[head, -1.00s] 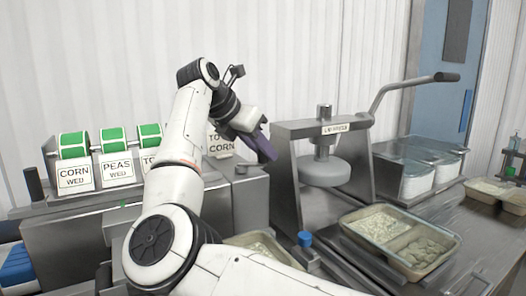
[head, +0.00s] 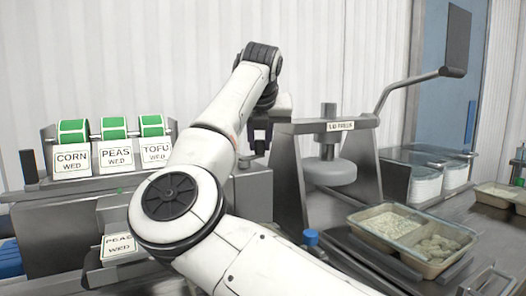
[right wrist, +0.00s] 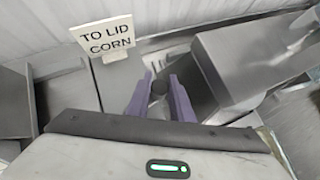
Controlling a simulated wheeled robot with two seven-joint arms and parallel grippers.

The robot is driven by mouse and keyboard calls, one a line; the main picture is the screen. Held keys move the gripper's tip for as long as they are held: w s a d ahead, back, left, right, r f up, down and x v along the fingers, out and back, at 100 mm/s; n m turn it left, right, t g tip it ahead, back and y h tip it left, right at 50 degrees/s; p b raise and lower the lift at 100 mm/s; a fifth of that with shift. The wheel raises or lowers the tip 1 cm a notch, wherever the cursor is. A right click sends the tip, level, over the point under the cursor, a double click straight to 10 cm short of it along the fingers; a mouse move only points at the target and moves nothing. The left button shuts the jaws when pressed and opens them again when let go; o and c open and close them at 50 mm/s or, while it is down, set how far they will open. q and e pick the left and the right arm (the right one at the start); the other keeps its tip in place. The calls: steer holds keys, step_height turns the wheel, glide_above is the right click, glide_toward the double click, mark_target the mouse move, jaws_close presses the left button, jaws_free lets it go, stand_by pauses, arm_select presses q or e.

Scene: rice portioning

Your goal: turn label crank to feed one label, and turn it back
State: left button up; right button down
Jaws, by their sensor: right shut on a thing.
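My right gripper (head: 260,136) is at the right end of the label machine (head: 65,215), beside the lid press. In the right wrist view its purple fingers (right wrist: 160,90) close on a dark round crank knob (right wrist: 158,87). The rest of the crank is hard to make out. Three green label rolls sit on top of the machine, behind cards CORN (head: 73,160), PEAS (head: 117,158) and TOFU (head: 155,152). A PEAS WED label (head: 118,247) shows low at the machine's front, partly covered by my right arm. My left gripper is not in view.
The lid press (head: 290,165) with its long lever (head: 405,85) stands right of the gripper. A two-part food tray (head: 350,228) lies in front of it. A TO LID CORN card (right wrist: 108,38) stands near the gripper in the right wrist view.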

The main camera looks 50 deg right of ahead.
steer(key=shift+w+n+t+y+b, duration=0.6)
steer(key=shift+n+y, duration=0.2)
steer(key=shift+n, duration=0.5)
steer(key=shift+a, duration=0.1)
steer(key=c, duration=1.6)
jaws_free()
steer(key=shift+o, duration=0.2)
steer(key=v, duration=1)
